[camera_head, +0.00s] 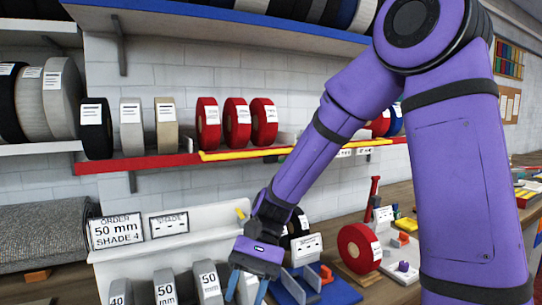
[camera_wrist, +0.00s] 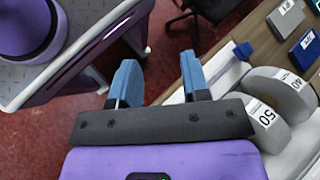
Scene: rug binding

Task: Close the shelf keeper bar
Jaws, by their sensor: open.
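A yellow bar (camera_head: 245,153), which looks like the keeper bar, runs along the front edge of the middle shelf, below three red rolls (camera_head: 236,124). Its right part passes behind my arm, and a yellow strip shows again beyond it. I cannot tell from this view whether the bar is fastened. My gripper (camera_head: 247,286) is low in front of the counter, well below and apart from the bar. In the wrist view my gripper (camera_wrist: 158,78) has its two blue fingers spread with nothing between them. The bar is not in the wrist view.
A white rack with grey rolls marked 50 (camera_head: 208,283) stands beside my gripper; such rolls also show in the wrist view (camera_wrist: 268,122). A blue fixture (camera_head: 316,287) and a red roll (camera_head: 358,247) are on the counter to the right. A blue-edged shelf (camera_head: 230,22) hangs above.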

